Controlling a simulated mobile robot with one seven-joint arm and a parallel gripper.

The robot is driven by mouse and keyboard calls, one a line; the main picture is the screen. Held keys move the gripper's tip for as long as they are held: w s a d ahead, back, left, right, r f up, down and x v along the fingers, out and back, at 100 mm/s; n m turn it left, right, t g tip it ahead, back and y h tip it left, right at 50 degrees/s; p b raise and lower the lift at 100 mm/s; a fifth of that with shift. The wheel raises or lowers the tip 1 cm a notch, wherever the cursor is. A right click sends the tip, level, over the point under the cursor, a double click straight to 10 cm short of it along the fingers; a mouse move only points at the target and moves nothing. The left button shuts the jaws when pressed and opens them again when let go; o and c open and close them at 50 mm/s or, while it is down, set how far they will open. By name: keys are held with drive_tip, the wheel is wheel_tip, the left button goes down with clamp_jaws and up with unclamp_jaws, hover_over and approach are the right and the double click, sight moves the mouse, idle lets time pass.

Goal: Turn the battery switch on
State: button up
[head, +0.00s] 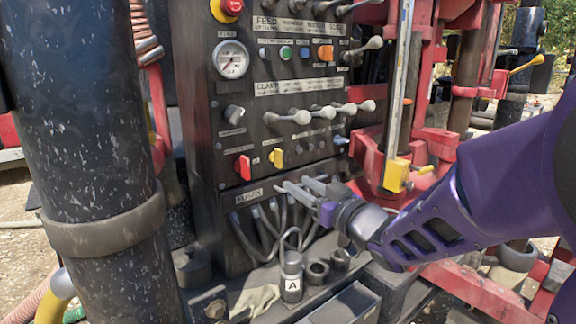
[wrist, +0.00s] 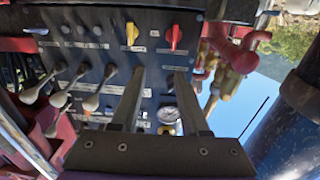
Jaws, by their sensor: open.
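Two rotary switches sit low on the dark control panel: a red switch (head: 243,167) at left and a yellow switch (head: 277,157) to its right. Their labels are too small to read, so I cannot tell which is the battery switch. In the wrist view, which looks upside down, the yellow switch (wrist: 131,35) and red switch (wrist: 174,37) show beyond the fingertips. My gripper (head: 292,184) is open and empty, in front of the panel's lower part, appearing just below the yellow switch in the head view. Its two fingers (wrist: 159,70) are spread and touch neither switch.
Levers (head: 300,117) stick out from the panel above and right of the switches. Cables hang below, near a canister marked A (head: 291,280). A thick black cylinder (head: 85,140) stands at left. A pressure gauge (head: 231,59) is higher up; red machinery stands at right.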

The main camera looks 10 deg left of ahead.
drive_tip(key=s+a+f+n, duration=0.1)
drive_tip(key=g, duration=0.1)
approach(248, 168)
drive_tip(key=shift+y, duration=0.4)
drive_tip(key=x, duration=0.9)
drive_tip(key=shift+w+a+f, duration=0.15)
drive_tip(key=shift+w+f, duration=0.05)
drive_tip(key=shift+w, duration=0.2)
clamp_jaws()
